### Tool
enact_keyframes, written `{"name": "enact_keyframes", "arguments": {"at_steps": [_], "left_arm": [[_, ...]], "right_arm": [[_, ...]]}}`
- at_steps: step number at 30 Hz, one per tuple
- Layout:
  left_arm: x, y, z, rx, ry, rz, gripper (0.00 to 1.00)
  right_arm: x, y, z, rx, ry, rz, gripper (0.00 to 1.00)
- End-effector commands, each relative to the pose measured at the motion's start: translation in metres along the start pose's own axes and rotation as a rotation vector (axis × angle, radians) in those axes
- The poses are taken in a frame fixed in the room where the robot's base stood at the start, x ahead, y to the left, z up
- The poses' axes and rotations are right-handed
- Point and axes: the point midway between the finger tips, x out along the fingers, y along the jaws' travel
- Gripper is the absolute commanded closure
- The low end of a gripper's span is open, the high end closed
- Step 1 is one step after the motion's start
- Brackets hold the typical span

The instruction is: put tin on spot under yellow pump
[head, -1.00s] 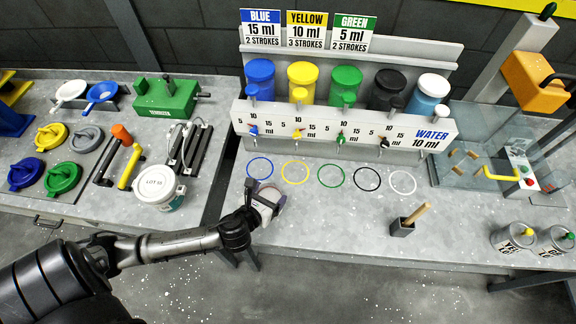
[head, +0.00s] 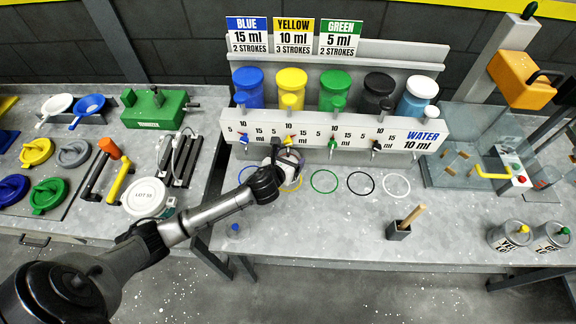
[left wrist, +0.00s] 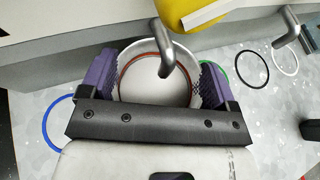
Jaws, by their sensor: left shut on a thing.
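My left gripper (head: 282,170) is shut on an open tin (left wrist: 141,88), with its purple finger pads on both sides in the left wrist view (left wrist: 156,82). The tin is pale inside with a reddish line around its inner wall. In the head view the tin (head: 293,168) is partly hidden behind my gripper, at the yellow ring (head: 291,188), which is mostly covered. The yellow pump (head: 291,82) stands behind, and its metal spout (left wrist: 168,48) reaches over the tin's mouth in the left wrist view. Whether the tin touches the table is unclear. My right gripper is not in view.
The blue ring (head: 243,176) is left of the tin; the green (head: 324,181), black (head: 361,183) and white (head: 397,185) rings lie clear to its right. The dispenser board (head: 330,125) is close behind. A dark cup with a stick (head: 399,230) stands nearer the front.

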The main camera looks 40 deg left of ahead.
Motion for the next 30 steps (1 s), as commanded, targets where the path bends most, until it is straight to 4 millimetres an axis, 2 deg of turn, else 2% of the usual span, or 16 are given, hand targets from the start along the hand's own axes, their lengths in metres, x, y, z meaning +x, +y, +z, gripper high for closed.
{"name": "enact_keyframes", "arguments": {"at_steps": [5, 13, 26, 27, 30], "left_arm": [[0.003, 0.0, -0.004, -0.001, -0.002, 0.0, 0.84], [0.014, 0.0, -0.031, -0.002, 0.0, 0.0, 0.84], [0.015, 0.0, -0.034, 0.0, -0.001, 0.0, 0.84], [0.015, 0.0, -0.035, 0.0, 0.001, 0.0, 0.14], [0.015, 0.0, -0.035, 0.0, 0.001, 0.0, 0.04]], "right_arm": [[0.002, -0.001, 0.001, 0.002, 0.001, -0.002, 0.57], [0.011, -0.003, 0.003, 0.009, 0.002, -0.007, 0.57], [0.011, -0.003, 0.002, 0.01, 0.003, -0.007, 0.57], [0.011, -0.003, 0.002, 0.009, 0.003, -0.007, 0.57], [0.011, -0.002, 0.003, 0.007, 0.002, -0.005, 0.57]]}}
